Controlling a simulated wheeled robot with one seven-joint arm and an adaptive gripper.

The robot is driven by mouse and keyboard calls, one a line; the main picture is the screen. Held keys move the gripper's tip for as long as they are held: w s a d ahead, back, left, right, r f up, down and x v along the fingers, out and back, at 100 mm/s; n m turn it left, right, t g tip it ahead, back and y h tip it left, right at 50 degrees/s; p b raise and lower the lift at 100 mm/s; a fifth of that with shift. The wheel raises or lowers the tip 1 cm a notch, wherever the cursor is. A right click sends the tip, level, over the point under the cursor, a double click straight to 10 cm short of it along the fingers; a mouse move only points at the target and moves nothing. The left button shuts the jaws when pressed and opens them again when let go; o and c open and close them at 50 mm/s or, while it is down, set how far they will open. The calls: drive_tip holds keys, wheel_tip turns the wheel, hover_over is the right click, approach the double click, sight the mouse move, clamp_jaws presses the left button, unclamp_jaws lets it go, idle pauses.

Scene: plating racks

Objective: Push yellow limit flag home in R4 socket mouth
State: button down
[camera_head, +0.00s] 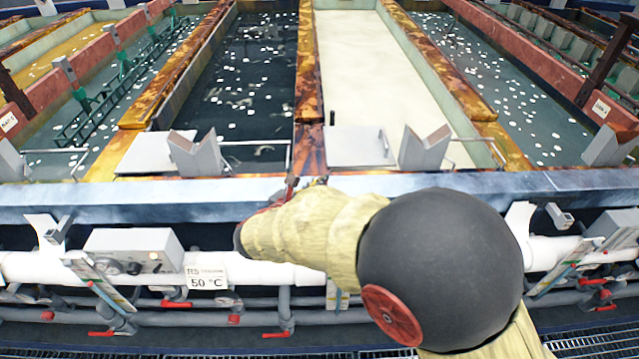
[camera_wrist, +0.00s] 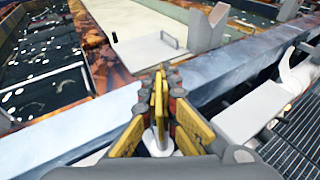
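The yellow limit flag (camera_wrist: 158,98) stands upright as a thin yellow piece between the fingers of my gripper (camera_wrist: 160,82) in the wrist view. The fingers are dark-padded with yellow sides and close on it from left and right. A pale part shows below it, deeper between the fingers. In the head view my gripper (camera_head: 305,184) is small and mostly hidden behind my arm, over the blue-grey front beam (camera_head: 180,198). I cannot make out the R4 socket mouth in either view.
Open tanks lie beyond the beam, one with pale liquid (camera_head: 375,75) and one dark (camera_head: 250,70), with rusty dividers between. Grey V-shaped rests (camera_head: 424,148) stand along the edge. A control box (camera_head: 135,250), an R5 50 °C sign (camera_head: 206,277) and red-handled pipes are below.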

drive_tip(key=shift+f+b, duration=1.75)
drive_tip(key=shift+f, duration=1)
drive_tip(key=c, duration=2.3)
unclamp_jaws()
drive_tip(key=o, duration=0.3)
drive_tip(key=shift+o, duration=0.2)
drive_tip(key=v, duration=1.2)
